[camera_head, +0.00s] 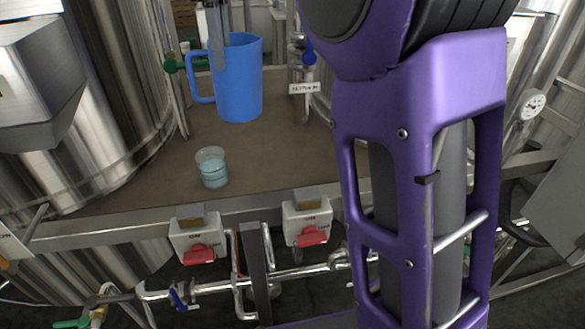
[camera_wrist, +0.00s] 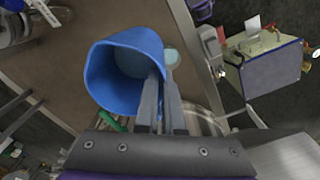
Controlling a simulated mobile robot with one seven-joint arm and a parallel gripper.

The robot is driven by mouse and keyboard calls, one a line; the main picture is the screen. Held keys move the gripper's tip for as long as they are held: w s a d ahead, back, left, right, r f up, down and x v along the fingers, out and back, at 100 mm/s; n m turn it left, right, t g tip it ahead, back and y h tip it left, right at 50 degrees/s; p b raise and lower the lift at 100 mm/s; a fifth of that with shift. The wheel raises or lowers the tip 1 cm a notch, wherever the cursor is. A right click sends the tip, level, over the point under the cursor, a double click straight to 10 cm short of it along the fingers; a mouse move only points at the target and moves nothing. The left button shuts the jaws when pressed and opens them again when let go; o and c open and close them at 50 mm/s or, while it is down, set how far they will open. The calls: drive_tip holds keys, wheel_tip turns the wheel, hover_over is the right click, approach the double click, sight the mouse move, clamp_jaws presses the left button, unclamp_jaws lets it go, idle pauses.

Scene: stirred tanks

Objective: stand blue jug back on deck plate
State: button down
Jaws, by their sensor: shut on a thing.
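The blue jug (camera_head: 240,92) is upright at the back of the brown deck plate (camera_head: 270,160), its handle to the left. Its base appears at the plate's surface; I cannot tell whether it touches. My gripper (camera_head: 219,62) reaches down from above and is shut on the jug's rim wall. In the wrist view the jug (camera_wrist: 108,78) shows its open mouth, with one finger of my gripper (camera_wrist: 162,88) at the mouth and the other beside the outer wall. The jug's far side is hidden.
A clear beaker with pale blue liquid (camera_head: 212,170) stands on the plate in front of the jug. Steel tanks (camera_head: 125,90) flank the plate. A green-handled valve (camera_head: 172,64) is left of the jug, a tagged pipe (camera_head: 304,88) right. White boxes with red handles (camera_head: 198,240) line the front edge.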

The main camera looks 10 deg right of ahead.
drive_tip(key=d+f+b, duration=0.2)
drive_tip(key=d+f, duration=0.2)
drive_tip(key=d, duration=0.7)
wheel_tip(320, 180, down, 10)
drive_tip(key=b, duration=0.2)
drive_tip(key=shift+s+d+n+b, duration=0.3)
drive_tip(key=shift+s+d+n, duration=0.05)
drive_tip(key=shift+s+n, duration=0.1)
drive_tip(key=shift+f, duration=0.15)
drive_tip(key=c, duration=1)
unclamp_jaws()
drive_tip(key=shift+c, duration=0.2)
wheel_tip(320, 180, up, 12)
drive_tip(key=p, duration=0.3)
drive_tip(key=shift+r, duration=0.2)
